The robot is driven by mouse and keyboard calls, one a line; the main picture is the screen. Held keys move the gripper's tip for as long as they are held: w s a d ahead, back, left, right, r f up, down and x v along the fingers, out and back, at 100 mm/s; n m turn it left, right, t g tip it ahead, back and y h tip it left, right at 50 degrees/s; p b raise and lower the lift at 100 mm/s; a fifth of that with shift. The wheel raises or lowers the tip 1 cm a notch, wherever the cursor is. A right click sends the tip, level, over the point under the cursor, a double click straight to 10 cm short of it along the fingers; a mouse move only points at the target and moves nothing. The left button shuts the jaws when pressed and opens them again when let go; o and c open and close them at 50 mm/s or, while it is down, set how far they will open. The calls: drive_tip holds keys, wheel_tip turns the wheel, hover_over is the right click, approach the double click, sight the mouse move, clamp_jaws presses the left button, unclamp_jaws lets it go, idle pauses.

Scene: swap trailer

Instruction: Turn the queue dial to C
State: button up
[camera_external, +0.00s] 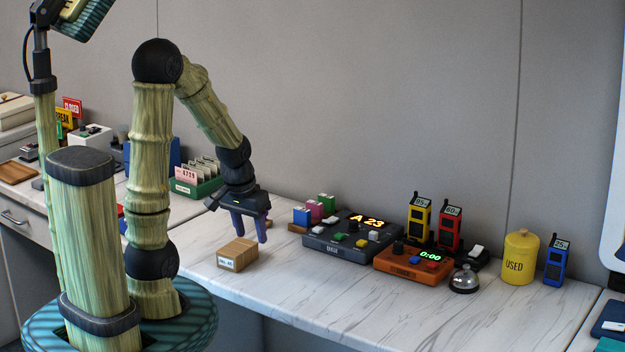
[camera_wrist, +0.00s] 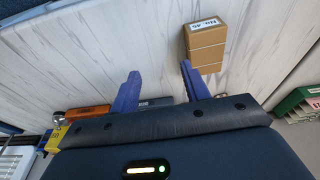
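A dark grey queue console (camera_external: 318,245) stands on the white counter, right of my gripper. Its amber display (camera_external: 366,220) reads "A 23". A small dark knob (camera_external: 351,227), which looks like the dial, sits left of the display; its pointer and letter marks are too small to read. My gripper (camera_external: 250,240) hangs left of the console, fingers pointing down, apart from it. In the wrist view the two blue fingers (camera_wrist: 158,72) are spread with nothing between them. The console is mostly hidden behind the gripper in that view.
A brown box (camera_external: 238,254) labelled "No. 45" lies just below my gripper and shows in the wrist view (camera_wrist: 206,52). An orange timer (camera_external: 400,265), a bell (camera_external: 464,280) and handsets (camera_external: 419,218) stand right of the console.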

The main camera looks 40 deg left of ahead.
drive_tip(key=w+d+r+n+g+p, duration=0.1)
drive_tip(key=w+r+n+p, duration=0.2)
drive_tip(key=w, duration=0.6)
drive_tip(key=w+d+r+n+p, duration=0.15)
drive_tip(key=w+r, duration=0.25)
drive_tip(key=w, duration=0.6)
wheel_tip(320, 180, up, 4)
drive_tip(key=n+g+p, duration=0.2)
drive_tip(key=n+p, duration=0.1)
drive_tip(key=n, duration=0.1)
hover_over(354, 221)
drive_tip(key=shift+a+r, duration=0.1)
drive_tip(key=shift+r, duration=0.05)
wheel_tip(354, 221, down, 17)
drive_tip(key=shift+f, duration=0.2)
drive_tip(key=c, duration=1)
